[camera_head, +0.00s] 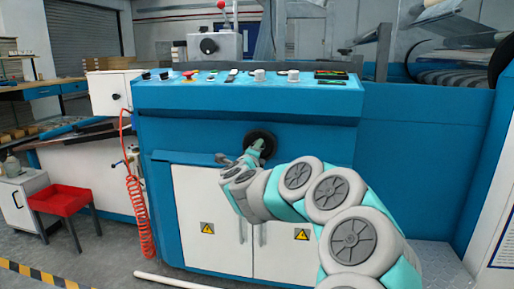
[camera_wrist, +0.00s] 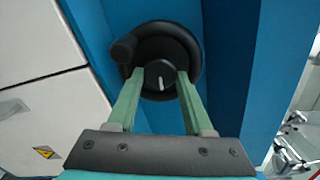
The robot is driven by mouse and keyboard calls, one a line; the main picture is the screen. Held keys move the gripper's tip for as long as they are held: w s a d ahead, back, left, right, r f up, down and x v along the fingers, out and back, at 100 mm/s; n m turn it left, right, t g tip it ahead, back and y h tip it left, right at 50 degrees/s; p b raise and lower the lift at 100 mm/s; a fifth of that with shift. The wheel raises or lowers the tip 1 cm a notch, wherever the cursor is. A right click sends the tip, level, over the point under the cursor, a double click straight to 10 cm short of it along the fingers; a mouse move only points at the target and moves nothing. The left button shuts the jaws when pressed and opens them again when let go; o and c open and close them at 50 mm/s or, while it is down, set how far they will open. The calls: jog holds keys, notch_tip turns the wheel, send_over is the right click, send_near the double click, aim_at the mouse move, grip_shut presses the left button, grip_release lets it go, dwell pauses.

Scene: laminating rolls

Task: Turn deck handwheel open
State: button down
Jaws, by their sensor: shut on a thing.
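The black deck handwheel (camera_head: 262,140) is mounted on the blue front of the machine, below the control panel and above the white cabinet doors. In the wrist view the handwheel (camera_wrist: 190,50) shows its round rim, a side knob (camera_wrist: 124,46) at the upper left and a hub (camera_wrist: 159,76) with a pale mark. My gripper (camera_head: 256,148) reaches the wheel from the front. In the wrist view the green fingers of my gripper (camera_wrist: 160,80) lie on either side of the hub and are shut on the handwheel. Part of the lower wheel is hidden in the head view.
The control panel (camera_head: 300,77) with buttons and knobs juts out above the wheel. White cabinet doors (camera_head: 205,225) with warning signs are below. A white pipe (camera_head: 170,281) lies on the floor.

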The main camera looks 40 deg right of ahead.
jog(key=shift+n+p, duration=5.6)
jog(key=shift+n, duration=3.2)
jog(key=shift+f, duration=0.1)
jog(key=shift+c, duration=1.5)
grip_release()
jog(key=shift+a, duration=0.1)
jog(key=v, duration=0.7)
jog(key=shift+s+a+b, duration=0.2)
jog(key=shift+a+b, duration=0.1)
jog(key=shift+b, duration=0.05)
